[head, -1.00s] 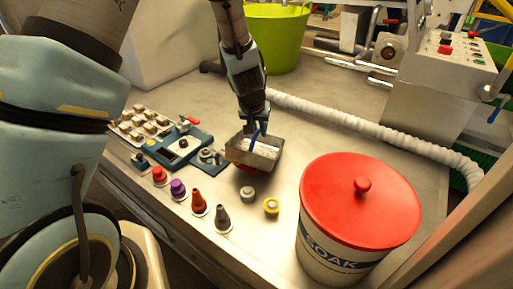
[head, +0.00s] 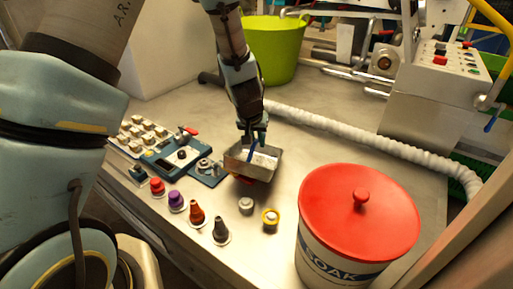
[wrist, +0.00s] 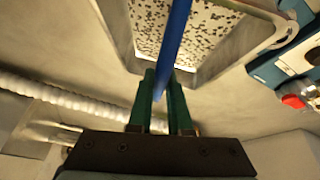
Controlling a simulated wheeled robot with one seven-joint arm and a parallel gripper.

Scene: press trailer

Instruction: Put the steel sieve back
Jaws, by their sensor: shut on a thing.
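The steel sieve (head: 262,171) is a small rectangular metal tray with a blue handle. It shows over the bench in the middle of the head view. My gripper (head: 252,138) is above it, with its fingers shut on the blue handle. In the wrist view, the blue handle (wrist: 174,42) runs between the green fingers of my gripper (wrist: 162,98). The sieve's perforated, speckled floor (wrist: 205,32) shows behind the handle. I cannot tell whether the sieve touches the bench. A red thing (head: 243,179) is partly hidden under its near side.
A teal fixture (head: 172,158) with a red lever lies left of the sieve. Several coloured nozzles (head: 197,213) stand in front. A red-lidded SOAK bucket (head: 340,215) stands at the right front. A white ribbed hose (head: 350,134) crosses behind. Bare bench lies right of the sieve.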

